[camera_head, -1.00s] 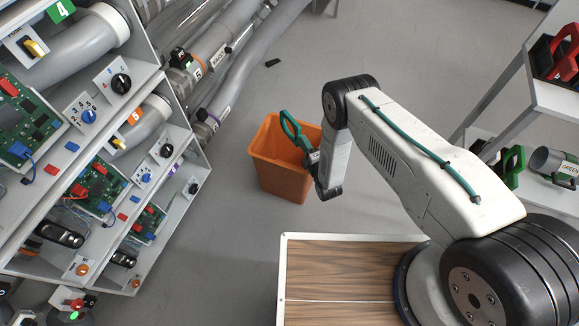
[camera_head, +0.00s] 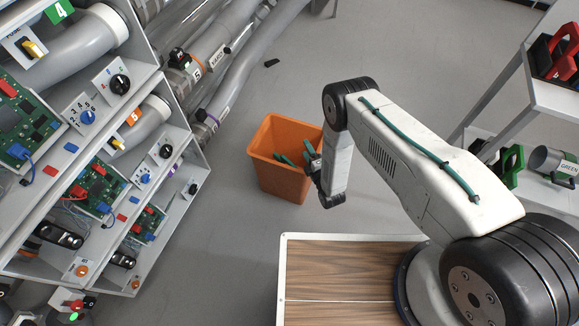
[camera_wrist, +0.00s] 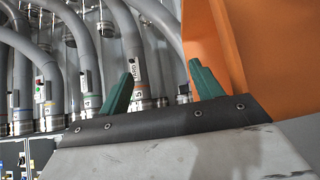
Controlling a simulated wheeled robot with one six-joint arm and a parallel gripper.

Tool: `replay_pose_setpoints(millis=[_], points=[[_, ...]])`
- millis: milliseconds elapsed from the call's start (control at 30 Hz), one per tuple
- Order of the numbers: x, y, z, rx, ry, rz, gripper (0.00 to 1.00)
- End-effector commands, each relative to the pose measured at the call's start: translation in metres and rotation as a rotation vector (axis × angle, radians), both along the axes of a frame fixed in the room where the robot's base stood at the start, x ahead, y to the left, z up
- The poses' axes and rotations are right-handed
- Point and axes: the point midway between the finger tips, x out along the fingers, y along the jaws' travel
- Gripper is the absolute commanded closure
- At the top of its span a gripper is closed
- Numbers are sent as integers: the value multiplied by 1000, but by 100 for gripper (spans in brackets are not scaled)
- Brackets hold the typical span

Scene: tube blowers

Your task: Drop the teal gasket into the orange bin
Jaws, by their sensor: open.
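The orange bin (camera_head: 278,180) stands on the floor near the middle of the head view. In the wrist view its orange wall (camera_wrist: 278,45) fills the upper right. My gripper (camera_head: 294,154) is at the bin's right side, with its teal fingers reaching over the bin's opening. In the wrist view the fingers of my gripper (camera_wrist: 163,75) stand wide apart with nothing between them. The teal gasket shows in neither view now. The bottom of the bin is hidden, so I cannot see whether the gasket lies there.
A grey rack with circuit boards (camera_head: 97,188) and knobs fills the left. Large grey pipes (camera_head: 225,50) run behind it. A wood-topped surface (camera_head: 345,270) is at the front. A shelf (camera_head: 545,100) with handled tools stands at right. Grey floor around the bin is clear.

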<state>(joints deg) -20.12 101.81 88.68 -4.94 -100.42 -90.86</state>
Motion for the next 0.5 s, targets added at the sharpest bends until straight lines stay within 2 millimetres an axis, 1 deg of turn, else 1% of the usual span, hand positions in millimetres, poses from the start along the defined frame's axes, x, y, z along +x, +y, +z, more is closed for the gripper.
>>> replay_pose_setpoints(millis=[33, 100, 233, 333, 500], points=[[-9, -5, -1, 0, 3, 0, 35], [-20, -10, -1, 0, 3, 0, 35], [-35, -17, -1, 0, 2, -1, 35], [-41, -20, 0, 0, 0, -1, 35], [-44, -21, 0, 0, -1, 0, 35]])
